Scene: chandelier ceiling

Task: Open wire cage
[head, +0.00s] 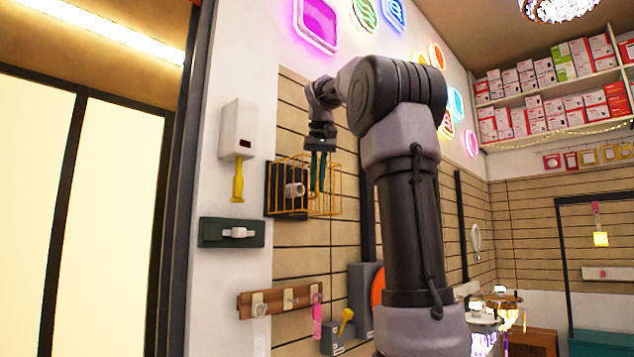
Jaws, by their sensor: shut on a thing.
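The wire cage (338,197) is a box of thin yellow-orange bars on the slatted wall. A dark backing plate (275,188) with a round pale knob (294,190) shows behind the bars. My gripper (317,188) points down at the cage, with its two teal fingers among or in front of the bars. The fingers look close together, and it is shut on the wire cage. Which bar lies between them is too small to tell. My arm covers the area right of the cage.
A white box with a yellow handle (238,182) and a green plate with a white lever (238,233) are on the wall to the left. A wooden hook rail (280,298) is below. A grey box with a yellow switch (346,318) stands lower right.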

